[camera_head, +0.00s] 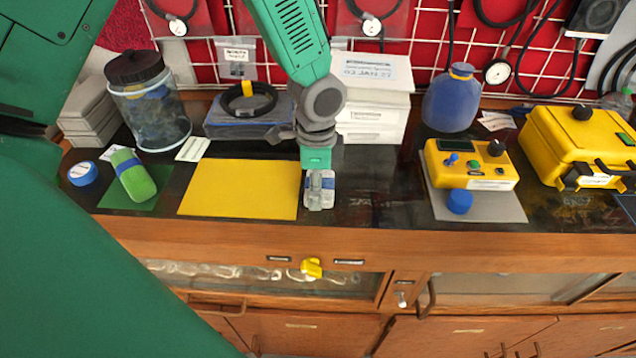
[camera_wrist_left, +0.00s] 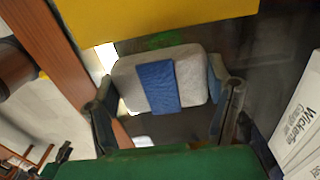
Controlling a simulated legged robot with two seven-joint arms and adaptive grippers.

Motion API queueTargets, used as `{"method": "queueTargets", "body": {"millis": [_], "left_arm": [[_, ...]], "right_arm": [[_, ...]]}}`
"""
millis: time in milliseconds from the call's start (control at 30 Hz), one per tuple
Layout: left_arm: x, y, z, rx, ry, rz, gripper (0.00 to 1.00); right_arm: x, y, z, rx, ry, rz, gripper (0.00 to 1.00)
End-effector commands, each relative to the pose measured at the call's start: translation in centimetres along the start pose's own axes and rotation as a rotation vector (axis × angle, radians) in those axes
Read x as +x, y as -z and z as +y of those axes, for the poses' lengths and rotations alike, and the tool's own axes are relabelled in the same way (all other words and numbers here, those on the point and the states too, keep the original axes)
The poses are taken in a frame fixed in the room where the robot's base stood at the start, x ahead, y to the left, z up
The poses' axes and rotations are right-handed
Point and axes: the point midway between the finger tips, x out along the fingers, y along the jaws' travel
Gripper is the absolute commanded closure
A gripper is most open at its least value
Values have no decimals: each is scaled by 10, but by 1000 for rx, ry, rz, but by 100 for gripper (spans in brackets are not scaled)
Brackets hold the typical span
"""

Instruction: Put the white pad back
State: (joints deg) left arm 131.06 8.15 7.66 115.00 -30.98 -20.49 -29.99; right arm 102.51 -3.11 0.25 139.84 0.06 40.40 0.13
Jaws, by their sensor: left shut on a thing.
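The white pad (camera_head: 327,189) with a blue band is at the right edge of the yellow mat (camera_head: 237,189). In the left wrist view the pad (camera_wrist_left: 192,77) lies between the two fingers of my left gripper (camera_wrist_left: 167,108), with its blue band across the middle. My left gripper (camera_head: 319,190) points down and is shut on the pad, partly hiding it in the head view. I cannot tell whether the pad touches the black worktop. The yellow mat (camera_wrist_left: 150,15) shows bare beside the pad. My right gripper is not in view.
A green pad (camera_head: 133,178) lies on a green mat (camera_head: 147,202), near a blue-and-white round item (camera_head: 82,174) and a jar (camera_head: 150,105). White boxes (camera_head: 371,95) stand behind the gripper. A yellow device (camera_head: 470,165) sits on a grey mat to the right. Worktop between is clear.

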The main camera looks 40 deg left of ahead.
Motion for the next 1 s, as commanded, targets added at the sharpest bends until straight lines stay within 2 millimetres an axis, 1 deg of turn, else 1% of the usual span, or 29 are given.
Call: {"method": "queueTargets", "body": {"millis": [100,133,167,200,467,567,667,900,1000], "left_arm": [[1,0,0,0,0,-1,59],[1,0,1,0,0,-1,21],[0,0,1,0,0,-1,10],[0,0,0,0,0,-1,7],[-1,2,1,0,1,-2,7],[-8,2,0,0,3,0,7],[-22,1,0,0,4,3,7],[-75,1,0,-1,3,3,7],[-94,1,0,-1,2,2,7]], "right_arm": [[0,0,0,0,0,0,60],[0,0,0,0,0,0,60],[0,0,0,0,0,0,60],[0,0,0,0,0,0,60],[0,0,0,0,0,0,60],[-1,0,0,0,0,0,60],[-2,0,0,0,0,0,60],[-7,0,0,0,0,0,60],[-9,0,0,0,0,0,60]]}}
